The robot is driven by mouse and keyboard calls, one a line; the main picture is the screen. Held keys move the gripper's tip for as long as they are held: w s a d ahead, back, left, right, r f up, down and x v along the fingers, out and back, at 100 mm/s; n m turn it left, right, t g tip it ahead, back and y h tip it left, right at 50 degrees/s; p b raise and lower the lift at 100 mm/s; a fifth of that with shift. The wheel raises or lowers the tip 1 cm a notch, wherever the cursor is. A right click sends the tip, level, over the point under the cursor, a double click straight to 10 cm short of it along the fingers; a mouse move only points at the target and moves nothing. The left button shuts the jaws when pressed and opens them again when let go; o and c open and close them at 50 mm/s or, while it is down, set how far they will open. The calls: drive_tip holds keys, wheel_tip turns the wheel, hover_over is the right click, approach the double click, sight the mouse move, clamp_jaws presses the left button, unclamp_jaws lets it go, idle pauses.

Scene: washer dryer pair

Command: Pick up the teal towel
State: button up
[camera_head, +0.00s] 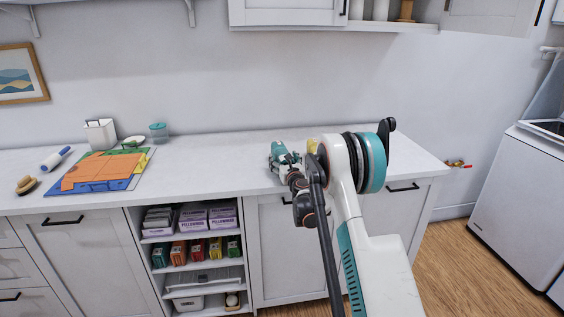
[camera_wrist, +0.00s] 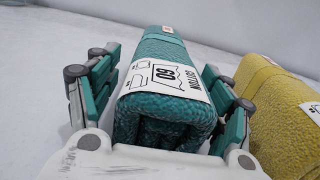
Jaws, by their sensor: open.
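The teal towel (camera_wrist: 165,118) is rolled or folded, with a white paper band printed "60" and "COTTON" around it. In the wrist view it lies on the white countertop between the two fingers of my gripper (camera_wrist: 165,100). The gripper is open, one finger on each side of the towel. A narrow gap shows at the left finger; I cannot tell whether the right finger touches. In the head view my gripper (camera_head: 280,158) is over the counter's right part, and my arm hides most of the towel.
A yellow towel (camera_wrist: 280,115) lies close to the right finger in the wrist view. The counter (camera_head: 215,160) is clear left of my gripper, up to a colourful mat (camera_head: 88,184). The wall runs behind, and a white cabinet (camera_head: 290,12) hangs above. A white washer or dryer (camera_head: 515,190) stands at right.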

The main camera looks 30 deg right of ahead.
drive_tip(key=c, duration=1.4)
drive_tip(key=shift+r, duration=0.1)
